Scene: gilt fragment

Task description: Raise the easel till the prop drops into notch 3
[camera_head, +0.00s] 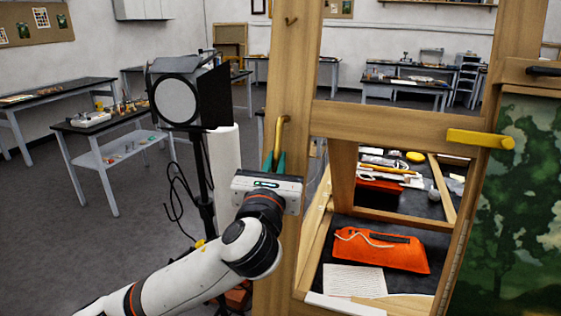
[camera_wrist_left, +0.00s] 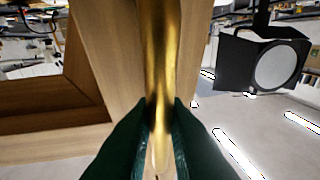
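The wooden easel (camera_head: 420,122) stands in front of me, with a tall left post and crossbars. A curved brass handle (camera_head: 282,132) is on the front of the left post; it fills the middle of the left wrist view (camera_wrist_left: 162,50). My left gripper (camera_head: 274,158) is at its lower part. Its green fingers (camera_wrist_left: 164,104) lie against both sides of the brass, shut on it. A yellow peg (camera_head: 480,138) sticks out at the right of the crossbar. I cannot make out the prop or its notches. My right gripper is out of view.
A green tree painting (camera_head: 520,200) stands at the right. Behind the frame, an orange bag (camera_head: 385,250) and a written sheet (camera_head: 354,281) lie on a dark surface. Workbenches line the room.

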